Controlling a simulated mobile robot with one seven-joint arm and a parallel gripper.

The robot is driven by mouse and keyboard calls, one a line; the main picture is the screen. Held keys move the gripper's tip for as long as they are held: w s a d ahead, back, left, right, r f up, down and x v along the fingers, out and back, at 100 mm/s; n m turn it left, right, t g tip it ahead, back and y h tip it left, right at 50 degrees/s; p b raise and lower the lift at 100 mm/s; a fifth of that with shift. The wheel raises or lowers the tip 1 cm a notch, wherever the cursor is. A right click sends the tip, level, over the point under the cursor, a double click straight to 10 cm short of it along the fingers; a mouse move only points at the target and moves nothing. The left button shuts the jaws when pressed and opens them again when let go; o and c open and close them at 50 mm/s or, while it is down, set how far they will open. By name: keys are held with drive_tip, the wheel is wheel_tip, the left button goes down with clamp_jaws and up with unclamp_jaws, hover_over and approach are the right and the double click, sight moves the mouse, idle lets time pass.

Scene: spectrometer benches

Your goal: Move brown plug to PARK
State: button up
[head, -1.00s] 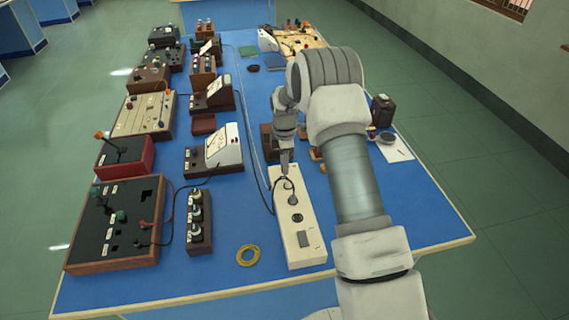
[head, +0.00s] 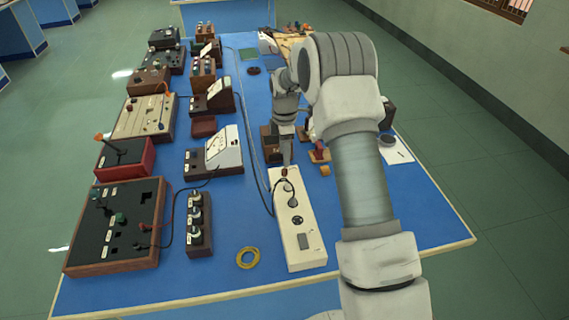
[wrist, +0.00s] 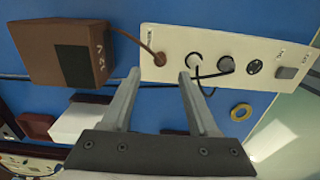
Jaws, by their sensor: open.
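The brown plug (wrist: 160,59) sits at one end of the cream socket strip (wrist: 275,92), with a brown cable running to a brown box (wrist: 68,53). In the head view the plug (head: 284,172) shows at the strip's far end, just below my gripper (head: 287,162). My gripper (wrist: 159,76) is open and empty in the wrist view, its fingertips either side of the plug's position but apart from it. Two greyish plugs (wrist: 193,62) (wrist: 225,65) sit beside it on the strip. I cannot read a PARK label.
An open round socket (wrist: 254,67) and a grey switch (wrist: 287,72) are farther along the strip. A black cable loops near the right finger. A yellow ring (head: 248,257) lies on the blue table. Several instrument boxes stand at the left; the front right tabletop is clear.

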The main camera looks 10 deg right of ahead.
wheel_tip(320, 180, up, 12)
drive_tip(key=shift+f, duration=0.15)
drive_tip(key=s+r+m+t, duration=0.3)
drive_tip(key=s+r+m, duration=0.5)
drive_tip(key=s+r, duration=0.75)
drive_tip(key=s+f+m+t, duration=0.1)
drive_tip(key=s+m, duration=0.9)
drive_tip(key=s, duration=1.1)
drive_tip(key=shift+t, duration=0.8)
